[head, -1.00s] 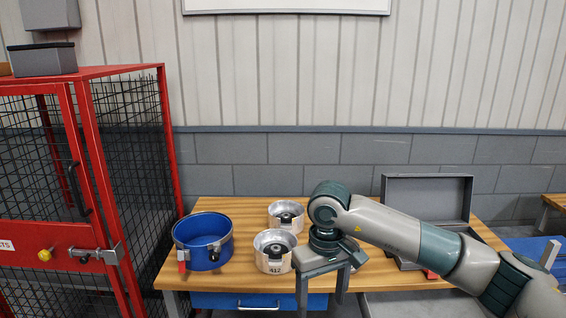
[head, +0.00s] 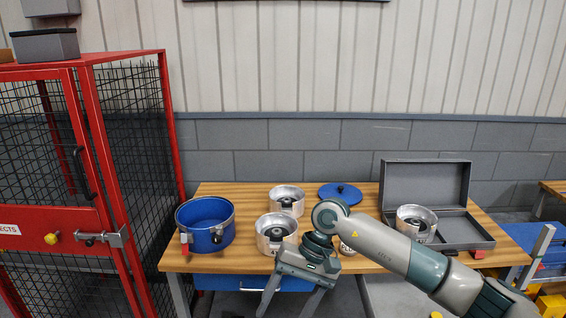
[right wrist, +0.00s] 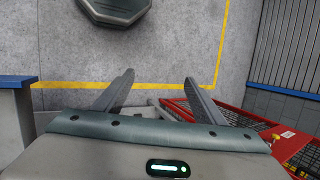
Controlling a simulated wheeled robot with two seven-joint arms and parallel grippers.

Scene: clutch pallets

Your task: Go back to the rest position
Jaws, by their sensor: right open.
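My right gripper (head: 289,306) hangs in front of the workbench's front edge, pointing down, its two fingers spread and nothing between them. In the right wrist view the same fingers (right wrist: 159,80) stand apart over bare grey floor. My right arm reaches in from the lower right and covers part of the bench. My left gripper is in neither view.
The wooden workbench (head: 240,258) holds a blue pot (head: 207,236), silver cups (head: 287,199) (head: 276,234), a blue lid (head: 340,190) and an open grey case (head: 425,183) with a cup. Another cup is partly hidden by my arm. A red mesh cage (head: 120,190) stands left.

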